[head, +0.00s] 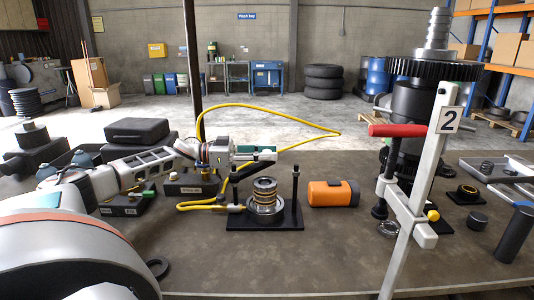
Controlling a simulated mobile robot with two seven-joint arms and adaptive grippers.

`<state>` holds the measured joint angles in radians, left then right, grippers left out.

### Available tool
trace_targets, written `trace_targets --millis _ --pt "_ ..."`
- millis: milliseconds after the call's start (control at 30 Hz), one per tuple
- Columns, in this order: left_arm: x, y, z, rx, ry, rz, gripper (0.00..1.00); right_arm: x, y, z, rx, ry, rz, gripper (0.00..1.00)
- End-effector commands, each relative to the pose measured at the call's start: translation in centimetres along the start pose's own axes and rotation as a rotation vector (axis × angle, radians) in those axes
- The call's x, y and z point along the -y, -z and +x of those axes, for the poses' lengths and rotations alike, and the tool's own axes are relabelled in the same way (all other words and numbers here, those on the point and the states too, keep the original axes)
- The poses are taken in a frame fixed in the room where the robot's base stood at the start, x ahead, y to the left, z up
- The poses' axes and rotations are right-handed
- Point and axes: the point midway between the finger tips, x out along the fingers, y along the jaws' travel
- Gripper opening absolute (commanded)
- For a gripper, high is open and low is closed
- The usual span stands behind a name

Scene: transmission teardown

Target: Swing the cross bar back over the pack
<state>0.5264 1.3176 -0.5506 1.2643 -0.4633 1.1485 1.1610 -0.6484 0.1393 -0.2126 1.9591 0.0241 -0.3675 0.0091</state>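The pack (264,194) is a short upright stack of metal rings on a black base plate (285,217), mid-bench. A thin black post stands on each side of it, the right post (296,185) with its top free. No bar spans the two posts above the pack. A dark bar (243,171) seems to run back from the left post's top, beside my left gripper (258,157), and may be the cross bar; the gripper partly hides it. My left gripper is just above and behind the left post. Its finger opening is too small to make out. My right gripper is not in view.
A yellow hose (280,110) loops behind and left of the pack. An orange cylinder (333,193) lies to the right. A white clamp marked 2 (422,180) and a tall dark gear shaft (412,105) stand farther right. The front bench is mostly clear.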

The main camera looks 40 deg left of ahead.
Motion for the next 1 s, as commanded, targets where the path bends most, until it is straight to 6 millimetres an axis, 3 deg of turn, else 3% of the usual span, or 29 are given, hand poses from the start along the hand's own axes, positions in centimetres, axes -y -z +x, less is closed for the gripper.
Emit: trace_targets --millis 467,1000 --pt "0.1 0.0 -0.9 0.001 0.003 0.0 0.37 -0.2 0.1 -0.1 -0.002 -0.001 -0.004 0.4" --pt "0.0 -0.1 -10.6 0.004 0.002 -0.001 0.37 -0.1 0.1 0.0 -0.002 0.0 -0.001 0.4"
